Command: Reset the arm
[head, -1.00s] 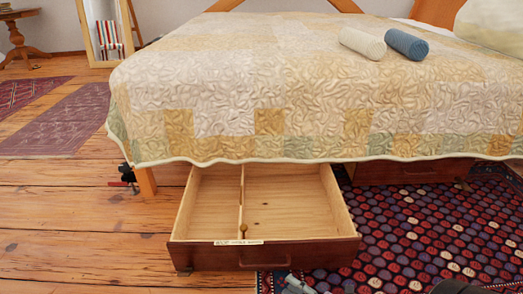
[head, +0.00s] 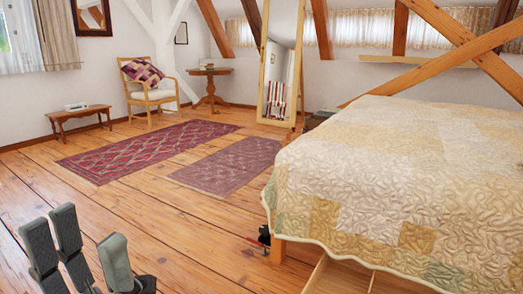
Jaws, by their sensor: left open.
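My left gripper (head: 88,238) shows at the bottom left of the head view, with its grey fingers pointing up and spread apart. It is open, and nothing shows between the fingers. It appears over the bare wooden floor, clear of the furniture. My right gripper is not in view.
The bed with a patchwork quilt (head: 385,190) fills the right side. An open drawer (head: 340,278) juts out beneath it, mostly cut off. Two rugs (head: 150,150) (head: 232,165), a bench (head: 80,114), a chair (head: 150,92) and a mirror (head: 281,70) stand or lie farther back. Floor at left is clear.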

